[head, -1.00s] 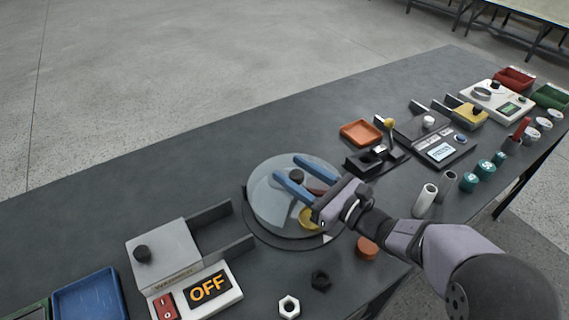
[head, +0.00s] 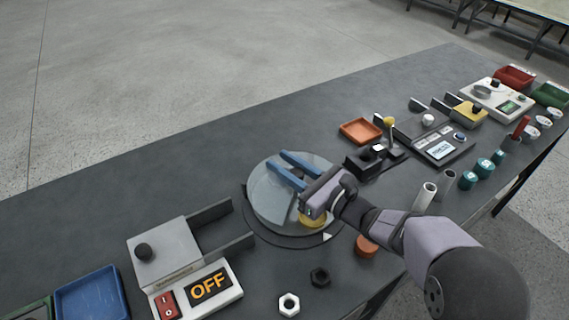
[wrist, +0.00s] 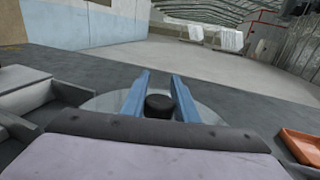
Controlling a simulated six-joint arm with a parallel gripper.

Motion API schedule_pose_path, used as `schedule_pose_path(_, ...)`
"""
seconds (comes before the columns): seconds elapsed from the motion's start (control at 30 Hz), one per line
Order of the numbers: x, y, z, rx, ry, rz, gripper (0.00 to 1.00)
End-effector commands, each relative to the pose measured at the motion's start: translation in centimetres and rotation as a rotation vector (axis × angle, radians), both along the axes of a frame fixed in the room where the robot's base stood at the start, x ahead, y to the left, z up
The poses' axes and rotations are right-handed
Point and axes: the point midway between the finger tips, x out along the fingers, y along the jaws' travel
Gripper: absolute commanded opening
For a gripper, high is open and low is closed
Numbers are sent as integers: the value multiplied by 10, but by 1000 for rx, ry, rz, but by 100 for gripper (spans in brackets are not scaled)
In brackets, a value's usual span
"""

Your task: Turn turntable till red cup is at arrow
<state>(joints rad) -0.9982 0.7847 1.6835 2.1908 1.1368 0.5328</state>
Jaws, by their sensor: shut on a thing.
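The pale round turntable (head: 262,212) sits on a dark base near the table's front edge. A white arrow mark (head: 327,237) is on the base's front right rim. A yellow piece (head: 313,220) is on the disc near the arrow, partly under my gripper. My gripper (head: 277,160) reaches over the disc, its blue fingers pointing to the back left.
A grey device with an OFF display (head: 208,287) and two rails stands left of the turntable. A black lever box (head: 364,160) and orange tray (head: 361,131) are to the right. An orange-red round piece (head: 366,246) and two nuts lie near the front edge. The back left table is clear.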

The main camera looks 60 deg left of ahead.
Motion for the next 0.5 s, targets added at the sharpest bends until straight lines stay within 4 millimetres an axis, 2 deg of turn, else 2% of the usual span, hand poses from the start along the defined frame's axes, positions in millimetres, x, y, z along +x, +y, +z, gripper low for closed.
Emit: schedule_pose_path(0.5, 9, 2, -3, 10, -6, -276, 0)
